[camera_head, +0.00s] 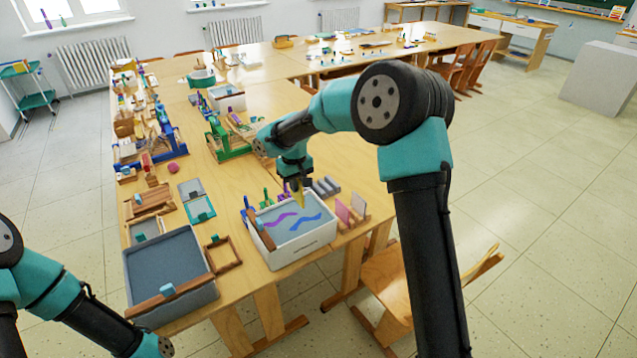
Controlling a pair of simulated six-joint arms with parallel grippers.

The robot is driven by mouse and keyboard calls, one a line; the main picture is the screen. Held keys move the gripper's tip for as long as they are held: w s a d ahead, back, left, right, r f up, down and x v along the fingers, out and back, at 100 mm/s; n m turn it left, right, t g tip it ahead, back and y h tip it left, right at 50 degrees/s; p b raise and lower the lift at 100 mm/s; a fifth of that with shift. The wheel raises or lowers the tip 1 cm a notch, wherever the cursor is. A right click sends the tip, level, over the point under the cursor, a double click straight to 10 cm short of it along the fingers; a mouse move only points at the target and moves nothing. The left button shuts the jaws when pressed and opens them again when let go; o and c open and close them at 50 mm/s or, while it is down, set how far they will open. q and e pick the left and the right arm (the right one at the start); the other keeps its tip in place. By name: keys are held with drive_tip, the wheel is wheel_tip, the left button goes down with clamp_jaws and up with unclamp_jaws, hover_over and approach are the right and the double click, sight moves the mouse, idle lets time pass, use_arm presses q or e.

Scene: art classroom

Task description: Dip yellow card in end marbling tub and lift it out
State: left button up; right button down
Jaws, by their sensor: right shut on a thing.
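The white marbling tub (296,250) stands at the near right end of the table, with blue liquid and purple and blue wavy streaks inside. My right gripper (297,183) points down over the tub's back part. It is shut on the yellow card (299,197), which shows as a narrow upright strip, seen nearly edge-on. I cannot tell whether the card's lower edge touches the liquid. Of my left arm only links show at the lower left; its gripper is not in view.
A large grey tray (130,285) with a wooden bar stands left of the tub, with a small wooden frame (222,252) between them. Pink and pale cards (350,212) stand in a wooden rack right of the tub. Grey blocks (326,186) lie behind it.

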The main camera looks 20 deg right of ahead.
drive_tip(key=shift+s+a+r, duration=0.1)
drive_tip(key=shift+a+r, duration=0.05)
drive_tip(key=shift+a, duration=0.35)
drive_tip(key=shift+f, duration=0.25)
drive_tip(key=shift+f, duration=7.7)
wheel_tip(320, 180, up, 10)
drive_tip(key=shift+r, duration=0.2)
